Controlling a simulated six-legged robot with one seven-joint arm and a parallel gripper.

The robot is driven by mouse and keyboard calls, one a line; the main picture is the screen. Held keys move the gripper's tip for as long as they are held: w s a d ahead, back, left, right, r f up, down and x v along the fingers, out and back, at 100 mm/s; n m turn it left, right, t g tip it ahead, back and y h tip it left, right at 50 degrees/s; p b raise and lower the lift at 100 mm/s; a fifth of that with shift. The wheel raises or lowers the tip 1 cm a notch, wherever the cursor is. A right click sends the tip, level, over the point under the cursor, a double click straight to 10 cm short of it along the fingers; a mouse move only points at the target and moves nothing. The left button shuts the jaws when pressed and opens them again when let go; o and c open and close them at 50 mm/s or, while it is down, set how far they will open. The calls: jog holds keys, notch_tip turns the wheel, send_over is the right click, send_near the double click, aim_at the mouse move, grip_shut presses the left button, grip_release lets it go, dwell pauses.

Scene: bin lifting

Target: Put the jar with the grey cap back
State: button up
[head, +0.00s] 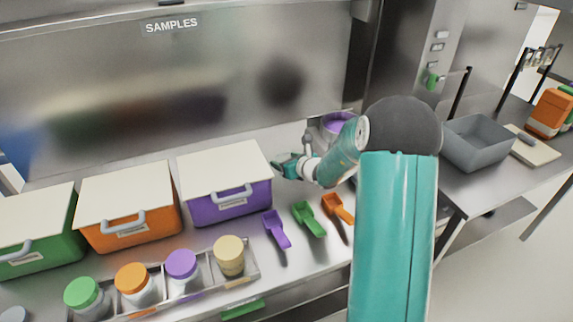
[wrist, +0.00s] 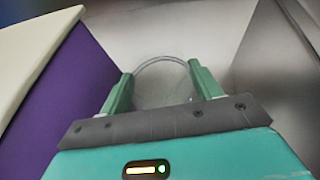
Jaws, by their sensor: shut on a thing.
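My gripper (head: 281,168) is beside the right end of the purple bin, above the counter. In the wrist view my gripper's two green fingers (wrist: 160,82) are shut on a clear, round-edged thing (wrist: 160,59). It is see-through and I cannot tell whether it is a jar; no grey cap shows on it. A pale grey round top (head: 14,314) is cut off by the bottom left corner of the head view, and its body is hidden. A metal rack (head: 252,271) holds jars with green (head: 81,292), orange (head: 131,277), purple (head: 181,264) and beige (head: 229,249) caps.
Lidded bins in green (head: 42,248), orange (head: 135,224) and purple (head: 232,205) stand behind the rack. Purple (head: 277,230), green (head: 308,219) and orange (head: 338,208) scoops lie to the right. A purple-topped container (head: 337,121) is partly hidden by my arm. A grey tub (head: 481,142) stands farther right.

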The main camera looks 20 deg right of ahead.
jog(key=shift+f, duration=0.75)
jog(key=shift+f, duration=0.1)
jog(key=o, duration=1.2)
jog(key=shift+f, duration=0.1)
jog(key=shift+s+r, duration=0.2)
jog(key=shift+r, duration=0.1)
jog(key=v, duration=1.1)
jog(key=shift+s+d, duration=0.1)
jog(key=shift+s, duration=0.25)
